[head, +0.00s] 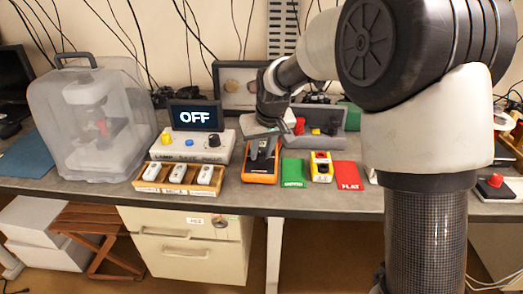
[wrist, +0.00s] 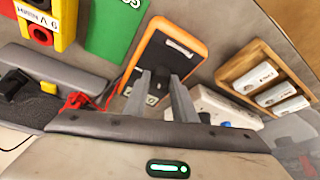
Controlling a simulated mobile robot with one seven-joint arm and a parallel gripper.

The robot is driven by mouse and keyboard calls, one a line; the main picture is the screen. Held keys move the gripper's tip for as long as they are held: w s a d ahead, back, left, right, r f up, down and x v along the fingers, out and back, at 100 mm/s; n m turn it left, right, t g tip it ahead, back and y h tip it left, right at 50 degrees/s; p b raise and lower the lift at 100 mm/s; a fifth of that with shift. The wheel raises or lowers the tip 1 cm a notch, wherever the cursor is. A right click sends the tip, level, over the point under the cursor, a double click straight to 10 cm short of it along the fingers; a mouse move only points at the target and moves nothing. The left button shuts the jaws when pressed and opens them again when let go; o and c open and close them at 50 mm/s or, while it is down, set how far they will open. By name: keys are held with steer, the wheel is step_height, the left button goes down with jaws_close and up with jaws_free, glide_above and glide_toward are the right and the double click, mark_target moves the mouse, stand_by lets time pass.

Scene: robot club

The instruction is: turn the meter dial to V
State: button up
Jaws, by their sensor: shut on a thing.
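The meter (head: 260,179) is an orange-edged handheld device with a dark face, lying on the bench in the middle of the head view. It also shows in the wrist view (wrist: 157,38), tilted, with a dark screen. My gripper (head: 262,148) is down over the meter, and its two grey fingers (wrist: 160,77) reach onto the meter's face in the wrist view. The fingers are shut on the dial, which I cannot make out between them. The dial's pointer and the V mark cannot be read.
A display reading OFF (head: 195,116) stands behind a white knob box (head: 207,148). A wooden tray (head: 172,189) holds several white pieces left of the meter. A green mat (head: 293,173), a yellow box (head: 321,168) and a red mat (head: 347,176) lie to its right.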

steer(key=o, duration=1)
steer(key=p+v, duration=0.2)
steer(key=v, duration=1.5)
steer(key=shift+s+r+p, duration=0.1)
steer(key=shift+r+p, duration=0.15)
steer(key=shift+p, duration=0.1)
steer(key=shift+d, duration=0.1)
steer(key=s+d+f+m+h, duration=0.1)
steer(key=s+d, duration=0.4)
steer(key=s, duration=0.3)
steer(key=s+d+f+m+t, duration=0.15)
steer(key=s+d, duration=0.25)
steer(key=s, duration=0.5)
steer(key=s+d+m+h, duration=0.1)
steer(key=s+d+m, duration=0.1)
steer(key=s+d, duration=0.45)
steer(key=r+p, duration=0.4)
steer(key=s+a+r+p, duration=0.1)
steer(key=r+p, duration=0.9)
steer(key=shift+s+a+r, duration=0.15)
steer(key=shift+s+a, duration=0.05)
steer(key=shift+s, duration=0.1)
